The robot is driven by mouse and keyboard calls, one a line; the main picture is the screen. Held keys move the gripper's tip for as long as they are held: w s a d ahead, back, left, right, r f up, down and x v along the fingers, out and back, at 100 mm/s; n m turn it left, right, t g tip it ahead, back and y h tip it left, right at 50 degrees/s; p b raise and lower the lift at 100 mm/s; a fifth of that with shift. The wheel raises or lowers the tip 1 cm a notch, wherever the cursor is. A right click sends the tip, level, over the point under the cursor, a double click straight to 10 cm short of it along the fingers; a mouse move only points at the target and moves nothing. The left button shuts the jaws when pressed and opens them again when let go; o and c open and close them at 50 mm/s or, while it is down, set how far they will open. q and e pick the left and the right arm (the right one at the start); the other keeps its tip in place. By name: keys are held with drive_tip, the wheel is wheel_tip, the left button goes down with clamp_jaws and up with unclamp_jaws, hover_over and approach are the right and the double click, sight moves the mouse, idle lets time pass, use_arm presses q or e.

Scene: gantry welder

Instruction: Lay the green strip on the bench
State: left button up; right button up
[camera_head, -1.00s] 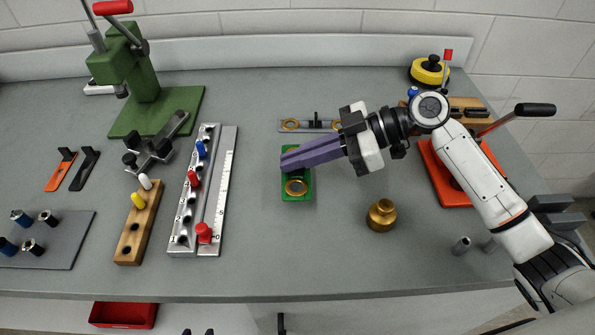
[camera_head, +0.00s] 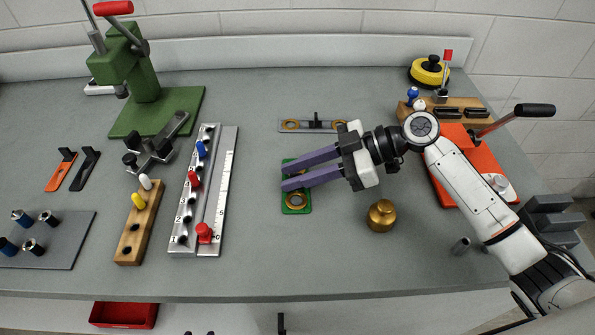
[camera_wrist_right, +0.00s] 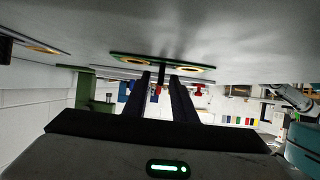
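The green strip (camera_head: 288,208), with brass-coloured rings set in it, lies on the grey bench (camera_head: 340,260) near the middle. My right gripper (camera_head: 284,177) is open. Its two purple fingers are apart and reach over the strip's middle from the right, hiding part of it. In the right wrist view the strip (camera_wrist_right: 163,63) lies along the bench surface by the fingertips, with a ring showing to each side. Two small dark tips at the bottom edge of the head view look like my left gripper (camera_head: 198,333), fingers apart and empty.
A grey strip with rings (camera_head: 318,127) lies behind the green one. A brass weight (camera_head: 381,215) stands to the right. A metal scale rail (camera_head: 222,190) with coloured pegs lies to the left. The bench in front of the strip is clear.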

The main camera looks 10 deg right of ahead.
drive_tip(key=b+v, duration=0.2)
drive_tip(key=v, duration=0.9)
drive_tip(key=shift+d, duration=0.15)
drive_tip(key=shift+s+d+r, duration=0.15)
drive_tip(key=shift+d+r, duration=0.1)
drive_tip(key=shift+d, duration=0.1)
idle(0.9)
